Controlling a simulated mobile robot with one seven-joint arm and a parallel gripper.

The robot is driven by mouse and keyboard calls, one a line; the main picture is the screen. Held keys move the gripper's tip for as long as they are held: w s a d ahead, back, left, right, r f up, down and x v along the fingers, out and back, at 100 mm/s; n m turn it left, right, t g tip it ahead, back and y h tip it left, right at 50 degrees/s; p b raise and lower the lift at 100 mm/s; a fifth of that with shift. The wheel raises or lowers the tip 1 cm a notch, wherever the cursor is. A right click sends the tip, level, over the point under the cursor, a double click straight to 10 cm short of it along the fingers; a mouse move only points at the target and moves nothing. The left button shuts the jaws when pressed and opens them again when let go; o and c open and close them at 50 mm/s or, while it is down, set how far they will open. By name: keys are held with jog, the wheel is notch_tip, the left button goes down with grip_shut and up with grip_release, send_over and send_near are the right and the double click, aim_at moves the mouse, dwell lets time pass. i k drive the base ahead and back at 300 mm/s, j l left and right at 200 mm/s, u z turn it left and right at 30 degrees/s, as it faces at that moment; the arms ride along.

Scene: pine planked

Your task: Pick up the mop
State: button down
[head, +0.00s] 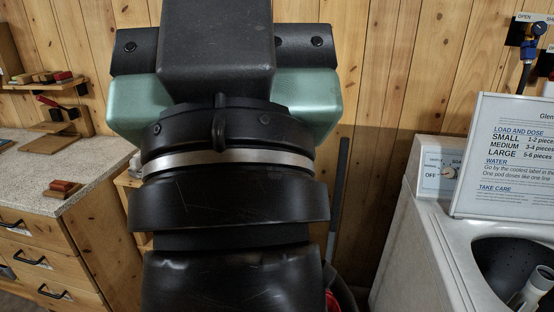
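A thin dark grey pole (339,195) stands nearly upright against the pine wall, just right of my arm. It may be the mop's handle, but no mop head shows and its lower part is hidden behind my arm. A bit of something red (332,301) with a dark curved edge shows low down near the pole; I cannot tell what it is. My large black and green arm fills the middle of the head view. I cannot make out any gripper fingers.
A speckled counter (85,165) with wooden drawers stands at left, holding small wooden blocks. At right is a white washing unit (425,235) with a dark basin (510,262) and an instruction sign (505,150). A narrow floor gap lies between my arm and the unit.

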aim_at(344, 145)
jog(key=i+j+z, duration=0.2)
jog(key=i, duration=0.35)
jog(key=i+j+z, duration=0.2)
jog(key=i, duration=0.35)
jog(key=i+j+z, duration=0.2)
jog(key=i, duration=0.3)
